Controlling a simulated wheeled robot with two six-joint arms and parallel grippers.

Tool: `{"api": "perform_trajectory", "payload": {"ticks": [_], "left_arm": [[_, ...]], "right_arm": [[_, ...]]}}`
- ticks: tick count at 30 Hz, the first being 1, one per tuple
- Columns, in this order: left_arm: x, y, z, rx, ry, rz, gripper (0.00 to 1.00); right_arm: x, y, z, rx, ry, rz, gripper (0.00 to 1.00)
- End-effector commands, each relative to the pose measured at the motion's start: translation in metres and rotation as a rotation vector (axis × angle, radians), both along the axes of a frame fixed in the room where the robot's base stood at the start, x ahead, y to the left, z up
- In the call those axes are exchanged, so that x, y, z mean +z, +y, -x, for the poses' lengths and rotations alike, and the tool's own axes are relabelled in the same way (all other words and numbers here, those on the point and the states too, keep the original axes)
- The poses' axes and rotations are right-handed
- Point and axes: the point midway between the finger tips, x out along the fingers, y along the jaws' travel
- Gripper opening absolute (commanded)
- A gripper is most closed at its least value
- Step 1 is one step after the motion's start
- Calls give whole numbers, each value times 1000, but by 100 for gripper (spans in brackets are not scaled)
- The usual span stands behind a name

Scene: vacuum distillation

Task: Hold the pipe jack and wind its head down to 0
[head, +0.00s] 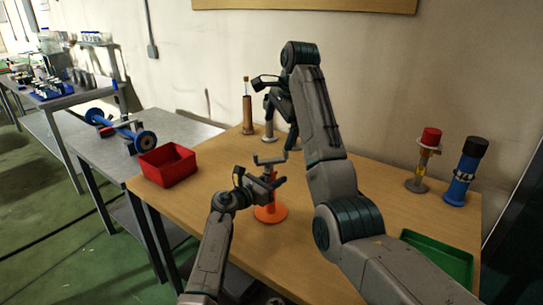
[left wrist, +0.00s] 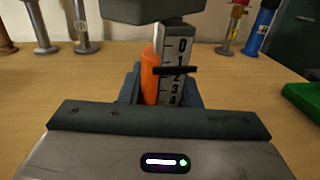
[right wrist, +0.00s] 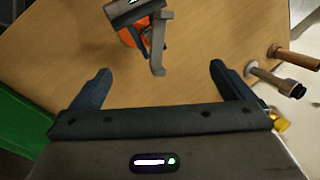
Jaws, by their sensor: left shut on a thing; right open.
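The pipe jack has an orange base and post (head: 271,211) and a grey head (head: 268,160) on top; it stands upright on the wooden table. My left gripper (head: 268,186) is shut on the jack's post. In the left wrist view a scale (left wrist: 173,62) marked 0 to 4, with 0 at the top, stands beside the orange post (left wrist: 149,75). Its black pointer (left wrist: 178,70) lies close to 2. My right gripper (head: 283,120) is open and empty, above and behind the jack. The right wrist view shows the grey head (right wrist: 158,45) beyond the open fingers, apart from them.
A red bin (head: 167,165) stands at the table's left edge and a green tray (head: 440,258) at the right. Brown (head: 247,115) and grey (head: 269,132) stands are at the back. Red-topped (head: 428,150) and blue (head: 463,175) cylinders stand back right.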

Motion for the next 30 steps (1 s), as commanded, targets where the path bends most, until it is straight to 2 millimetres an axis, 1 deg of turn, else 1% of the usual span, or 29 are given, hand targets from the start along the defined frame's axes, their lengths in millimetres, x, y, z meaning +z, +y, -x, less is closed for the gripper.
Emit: {"api": "perform_trajectory", "payload": {"ticks": [3,12,18,21,24,27,30], "left_arm": [[-1,0,0,0,1,-1,0],[-1,0,0,0,1,-1,0],[-1,0,0,0,1,-1,0],[-1,0,0,0,1,-1,0],[-1,0,0,0,1,-1,0],[-1,0,0,0,1,-1,0],[-1,0,0,0,1,-1,0]], "right_arm": [[2,3,4,194,-63,73,100],[6,8,12,695,-202,278,100],[9,10,18,996,-267,409,100],[10,11,21,1109,-289,459,100],[11,11,22,1185,-302,494,100],[11,11,23,1230,-308,513,100],[6,11,21,1248,-309,520,100]]}}
